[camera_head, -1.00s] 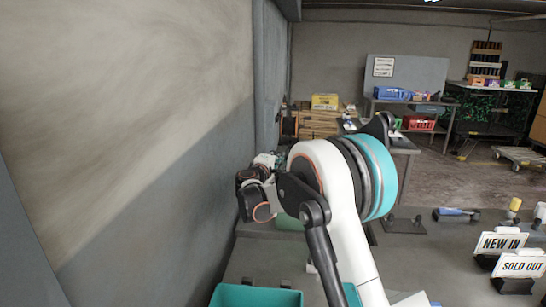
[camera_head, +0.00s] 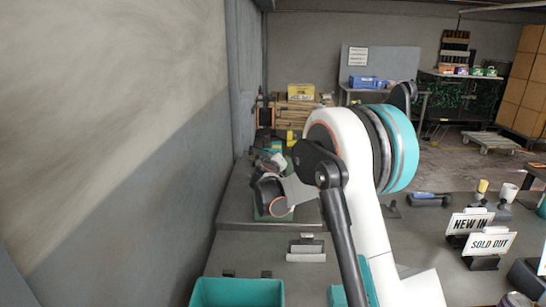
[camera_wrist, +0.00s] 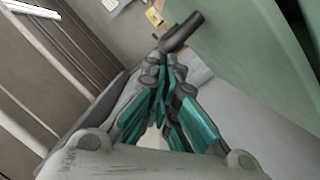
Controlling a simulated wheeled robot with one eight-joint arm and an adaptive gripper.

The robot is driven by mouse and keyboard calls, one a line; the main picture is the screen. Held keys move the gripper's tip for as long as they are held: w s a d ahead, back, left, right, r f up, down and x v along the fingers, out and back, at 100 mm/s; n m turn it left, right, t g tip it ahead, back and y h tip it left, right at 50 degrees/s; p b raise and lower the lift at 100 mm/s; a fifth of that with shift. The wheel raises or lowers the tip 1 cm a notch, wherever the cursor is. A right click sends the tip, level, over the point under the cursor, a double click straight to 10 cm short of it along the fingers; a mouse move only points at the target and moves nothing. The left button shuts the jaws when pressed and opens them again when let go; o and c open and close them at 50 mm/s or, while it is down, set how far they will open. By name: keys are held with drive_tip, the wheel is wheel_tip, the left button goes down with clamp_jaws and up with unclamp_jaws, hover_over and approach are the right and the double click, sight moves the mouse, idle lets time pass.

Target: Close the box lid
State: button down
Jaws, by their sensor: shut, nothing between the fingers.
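My gripper (camera_wrist: 165,62) is shut and empty in the wrist view, its teal and grey fingers together. A large pale green panel (camera_wrist: 240,60), which looks like part of the box or its lid, fills the upper right, close beside the fingers. A short dark bar (camera_wrist: 182,32) lies just past the fingertips; I cannot tell whether they touch. In the head view, a green patch (camera_head: 262,212) shows on the counter behind my wrist, beside the wall. My arm hides most of it, so the lid's angle cannot be told.
A teal bin (camera_head: 237,292) stands at the near edge of the grey counter (camera_head: 235,205). A wall (camera_head: 170,170) runs close along the left. A small card holder (camera_head: 306,248) and signs (camera_head: 490,243) stand to the right.

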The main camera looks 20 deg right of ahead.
drive_tip(key=shift+s+d+f+m, duration=0.1)
drive_tip(key=shift+d+f+m, duration=0.25)
drive_tip(key=shift+f+m, duration=0.15)
idle(0.4)
